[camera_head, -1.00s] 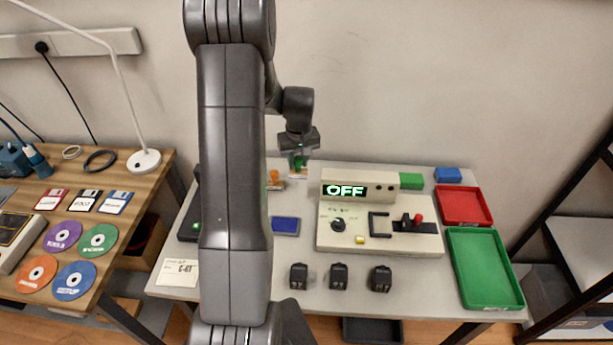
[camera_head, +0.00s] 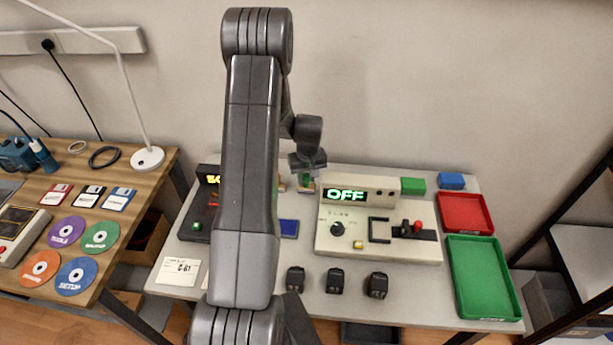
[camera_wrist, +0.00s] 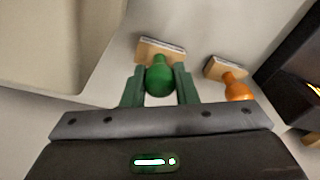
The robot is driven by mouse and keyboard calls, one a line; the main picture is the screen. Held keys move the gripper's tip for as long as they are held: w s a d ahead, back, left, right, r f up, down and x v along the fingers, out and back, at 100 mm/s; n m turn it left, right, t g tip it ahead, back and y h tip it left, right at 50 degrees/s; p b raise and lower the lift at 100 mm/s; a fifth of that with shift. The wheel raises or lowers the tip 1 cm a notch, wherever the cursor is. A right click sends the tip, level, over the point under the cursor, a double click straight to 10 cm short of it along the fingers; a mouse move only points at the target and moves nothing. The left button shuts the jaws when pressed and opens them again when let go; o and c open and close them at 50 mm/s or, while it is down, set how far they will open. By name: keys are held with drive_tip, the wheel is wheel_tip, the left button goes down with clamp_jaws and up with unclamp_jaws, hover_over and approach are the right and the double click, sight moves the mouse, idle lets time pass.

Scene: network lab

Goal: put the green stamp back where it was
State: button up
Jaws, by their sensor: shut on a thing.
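The green stamp, with a round green handle (camera_wrist: 159,80) and a wooden base (camera_wrist: 160,50), is between the fingers of my gripper (camera_wrist: 159,88) in the wrist view. My gripper is shut on its handle. In the head view my gripper (camera_head: 306,178) is at the back of the table, just left of the beige device, and mostly hides the stamp. I cannot tell whether the base touches the table. The orange stamp (camera_wrist: 236,86) stands beside it, to the right in the wrist view, apart from it.
The beige device (camera_head: 345,240) reading OFF stands close by on the right. A black device (camera_head: 205,205) is left, partly behind my arm. A blue pad (camera_head: 289,228) lies in front. Green (camera_head: 482,275) and red (camera_head: 466,212) trays are at the right.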

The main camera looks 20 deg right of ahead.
sight(308, 180)
drive_tip(key=shift+f, duration=0.25)
drive_tip(key=shift+f+b, duration=0.2)
drive_tip(key=shift+b, duration=0.1)
drive_tip(key=o, duration=0.8)
drive_tip(key=shift+r, duration=0.1)
wheel_tip(308, 180, up, 12)
drive_tip(key=s+b, duration=0.1)
drive_tip(key=shift+s, duration=0.2)
drive_tip(key=shift+a+r, duration=0.1)
